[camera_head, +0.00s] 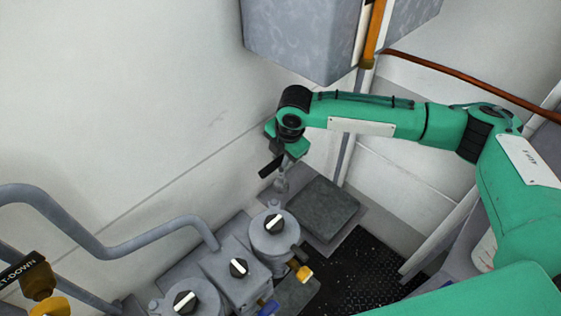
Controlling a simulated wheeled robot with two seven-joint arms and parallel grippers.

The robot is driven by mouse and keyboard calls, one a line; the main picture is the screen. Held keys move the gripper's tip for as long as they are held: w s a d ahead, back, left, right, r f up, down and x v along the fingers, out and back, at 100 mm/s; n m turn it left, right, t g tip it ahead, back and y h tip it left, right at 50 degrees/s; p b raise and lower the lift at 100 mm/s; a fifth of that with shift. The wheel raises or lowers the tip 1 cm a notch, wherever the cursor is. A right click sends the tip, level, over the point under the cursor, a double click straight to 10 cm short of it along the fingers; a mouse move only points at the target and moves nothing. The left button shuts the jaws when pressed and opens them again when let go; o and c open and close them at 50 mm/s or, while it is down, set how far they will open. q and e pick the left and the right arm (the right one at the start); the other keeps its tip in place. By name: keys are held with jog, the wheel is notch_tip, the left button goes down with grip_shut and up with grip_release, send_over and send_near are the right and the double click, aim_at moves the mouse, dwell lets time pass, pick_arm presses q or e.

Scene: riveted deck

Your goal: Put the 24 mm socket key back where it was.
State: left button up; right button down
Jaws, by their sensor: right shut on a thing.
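My right gripper (280,168) is at the centre of the head view, at the end of the green arm that comes in from the right. It is shut on a small grey upright piece, which I take to be the 24 mm socket key (282,183). The key's upper part is hidden by the gripper, and its size marking cannot be read. Its lower end shows just above and behind a round grey housing with a black-and-white knob (274,224); I cannot tell whether they touch. My left gripper is not in view.
Two more knobs, a middle one (239,267) and a left one (185,301), sit on the grey housings. A dark square plate (322,208) lies right of the key. A grey pipe (100,246) runs at left. A grey box (300,40) hangs above the arm.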

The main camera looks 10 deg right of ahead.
aim_at(281, 182)
jog(key=shift+d+f, duration=0.1)
jog(key=shift+f, duration=0.45)
jog(key=shift+s+p+x, duration=0.2)
jog(key=shift+p+x, duration=0.65)
jog(key=shift+x, duration=0.25)
jog(key=shift+w+f, duration=0.15)
jog(key=shift+f, duration=0.2)
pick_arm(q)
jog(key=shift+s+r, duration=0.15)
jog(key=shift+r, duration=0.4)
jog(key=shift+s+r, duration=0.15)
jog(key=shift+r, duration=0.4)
pick_arm(e)
jog(key=shift+f, duration=0.2)
jog(key=shift+f, duration=0.15)
jog(key=c, duration=1.3)
grip_release()
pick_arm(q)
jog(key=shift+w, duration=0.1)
pick_arm(e)
jog(key=shift+o, duration=0.2)
